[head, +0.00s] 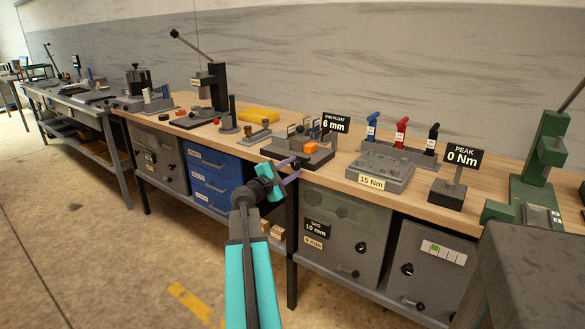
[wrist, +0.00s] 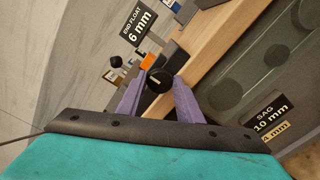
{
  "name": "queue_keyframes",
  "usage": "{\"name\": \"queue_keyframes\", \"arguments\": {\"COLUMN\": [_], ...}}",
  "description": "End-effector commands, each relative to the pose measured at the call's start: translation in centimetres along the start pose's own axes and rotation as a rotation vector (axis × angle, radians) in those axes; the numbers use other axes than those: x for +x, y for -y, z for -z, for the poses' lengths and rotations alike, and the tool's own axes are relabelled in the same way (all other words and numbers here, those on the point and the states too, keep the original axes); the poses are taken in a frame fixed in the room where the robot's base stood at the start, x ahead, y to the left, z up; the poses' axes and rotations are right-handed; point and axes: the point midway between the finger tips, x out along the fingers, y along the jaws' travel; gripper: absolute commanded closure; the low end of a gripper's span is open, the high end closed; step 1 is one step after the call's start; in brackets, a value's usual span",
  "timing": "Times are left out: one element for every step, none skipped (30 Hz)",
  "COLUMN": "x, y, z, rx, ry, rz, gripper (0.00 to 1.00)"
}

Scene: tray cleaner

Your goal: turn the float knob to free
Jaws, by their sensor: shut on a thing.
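The float knob (wrist: 158,79) is a round black knob with a short pale line on its face. It sits between the purple fingertips of my gripper (wrist: 156,87) in the wrist view, and the jaws are shut on it. In the head view my gripper (head: 288,165) reaches the front of the grey fixture (head: 312,161) at the bench edge, and the knob is hard to make out there. A black sign (head: 336,124) behind it reads "END FLOAT 6 mm"; it also shows in the wrist view (wrist: 139,24). I cannot read any position labels around the knob.
An orange block (head: 309,147) stands on the fixture. To its right are a grey "15 Nm" block (head: 382,170), colored-handled tools and a "PEAK 0 Nm" sign (head: 461,158). Below are blue drawers (head: 212,180) and a grey cabinet (head: 345,235). Floor in front is clear.

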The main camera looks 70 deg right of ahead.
Motion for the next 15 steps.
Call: {"name": "queue_keyframes", "arguments": {"x": [-0.11, -0.11, -0.11, -0.11, -0.11, -0.11, -0.10, -0.10, -0.09, -0.08, -0.07, -0.06, -0.05, -0.05, -0.04], "y": [0.45, 0.46, 0.46, 0.46, 0.47, 0.47, 0.46, 0.44, 0.39, 0.36, 0.33, 0.28, 0.26, 0.24, 0.21], "z": [0.01, 0.01, 0.01, 0.01, 0.01, 0.01, 0.00, 0.01, 0.01, 0.01, 0.01, 0.01, 0.01, 0.01, 0.01], "rx": [0.000, 0.000, 0.000, 0.000, 0.000, 0.000, 0.000, 0.001, 0.001, 0.001, 0.001, 0.001, 0.001, 0.001, 0.001], "ry": [0.002, 0.002, 0.002, 0.002, 0.002, 0.002, 0.002, 0.002, 0.001, 0.001, 0.001, 0.001, 0.001, 0.001, 0.001], "rz": [0.008, 0.008, 0.008, 0.008, 0.008, 0.008, 0.008, 0.008, 0.007, 0.006, 0.005, 0.005, 0.004, 0.004, 0.003], "gripper": [0.90, 0.90, 0.90, 0.90, 0.90, 0.64, 0.59, 0.54, 0.49, 0.49, 0.49, 0.49, 0.49, 0.49, 0.49]}}
